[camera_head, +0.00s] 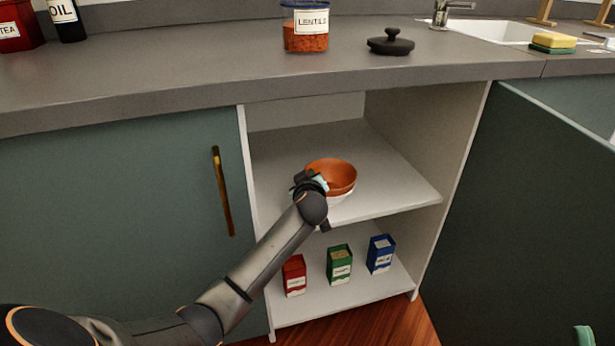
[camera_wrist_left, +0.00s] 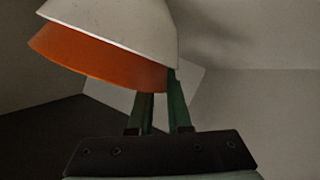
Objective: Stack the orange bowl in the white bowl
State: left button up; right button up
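The orange bowl (camera_head: 333,172) is on the cabinet's upper shelf in the head view, with the white bowl (camera_head: 340,198) showing beneath it. In the left wrist view the orange bowl (camera_wrist_left: 95,62) sits in the white bowl (camera_wrist_left: 120,28), its rim protruding past the white rim. My left gripper (camera_head: 318,183) is at the near left side of the bowls. In the left wrist view its green fingers (camera_wrist_left: 163,95) straddle the orange bowl's wall, one inside and one outside. Whether they press on it is unclear. A teal tip (camera_head: 583,336) at the bottom right may be my right gripper.
The shelf (camera_head: 395,190) is otherwise clear. Red (camera_head: 294,276), green (camera_head: 339,264) and blue (camera_head: 380,254) boxes stand on the shelf below. A lentils jar (camera_head: 305,30) and black lid (camera_head: 390,43) are on the counter. An opened cabinet door (camera_head: 520,200) stands at right.

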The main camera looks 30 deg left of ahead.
pick_arm(q)
jog(key=shift+o, duration=1.2)
jog(key=shift+s+f, duration=0.1)
jog(key=shift+f, duration=0.2)
jog(key=shift+a+r, duration=0.1)
jog(key=shift+r, duration=0.25)
jog(key=s+d+r+m+t+h+p, duration=0.2)
jog(key=s+d+r+m+t+h, duration=0.2)
jog(key=s+d+r+m+h, duration=0.5)
jog(key=s+d+r+m+t+h+p, duration=0.25)
jog(key=s+d+r+m+t, duration=0.35)
jog(key=d, duration=0.6)
jog(key=s+d+r+m+h, duration=0.3)
jog(key=s+r+m+h, duration=0.2)
jog(key=s, duration=0.3)
jog(key=s+d+r+m+h, duration=0.3)
jog(key=s+r+m+h, duration=0.2)
jog(key=s, duration=0.4)
jog(key=shift+s+d+r+h, duration=0.15)
jog(key=shift+s+r+h, duration=0.15)
jog(key=shift+r+h, duration=0.6)
pick_arm(e)
jog(key=shift+m, duration=0.4)
jog(key=r, duration=0.5)
jog(key=shift+s+d+r, duration=0.1)
jog(key=shift+d+r, duration=0.2)
jog(key=shift+r, duration=0.05)
